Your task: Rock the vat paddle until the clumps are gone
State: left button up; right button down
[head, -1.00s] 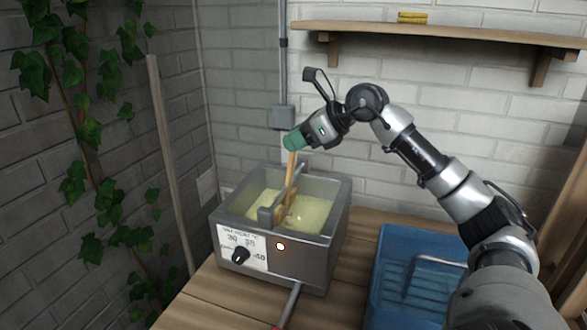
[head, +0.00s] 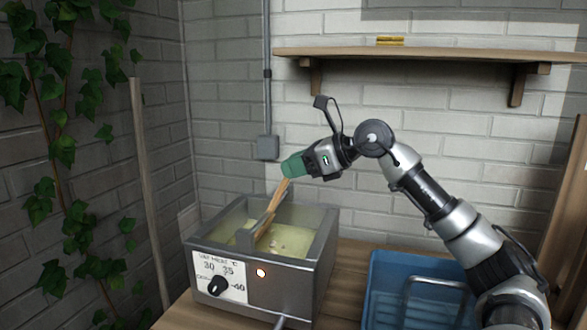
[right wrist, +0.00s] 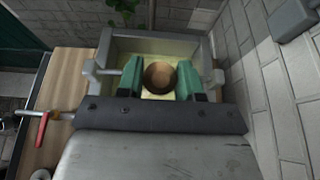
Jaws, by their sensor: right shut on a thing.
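The grey metal vat (head: 320,262) stands on the wooden bench with pale yellow liquid (head: 290,240) inside. The wooden paddle (head: 272,211) leans in the vat, tilted with its top to the right and its lower end in the liquid. My right gripper (head: 291,167), with green fingers, is shut on the paddle's top end above the vat. In the right wrist view the paddle's round end (right wrist: 160,77) sits between the two green fingers. A few small spots show on the liquid; I cannot tell if they are clumps. My left gripper is not in view.
A blue crate (head: 385,262) with a metal handle stands right of the vat. A wooden shelf (head: 430,54) with a small yellow thing hangs above. A dial panel (head: 218,277) and a lit lamp are on the vat's front. A red-handled valve (right wrist: 42,130) shows in the right wrist view.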

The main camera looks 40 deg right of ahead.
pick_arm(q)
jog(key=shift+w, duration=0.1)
pick_arm(e)
jog(key=shift+f, duration=0.15)
jog(key=c, duration=0.8)
grip_release()
jog(key=shift+s+d, duration=0.15)
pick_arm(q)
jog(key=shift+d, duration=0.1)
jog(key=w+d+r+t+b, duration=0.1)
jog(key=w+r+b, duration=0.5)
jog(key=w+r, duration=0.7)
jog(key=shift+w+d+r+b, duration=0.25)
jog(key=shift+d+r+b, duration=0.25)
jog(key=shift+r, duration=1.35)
pick_arm(e)
jog(key=shift+v, duration=5.4)
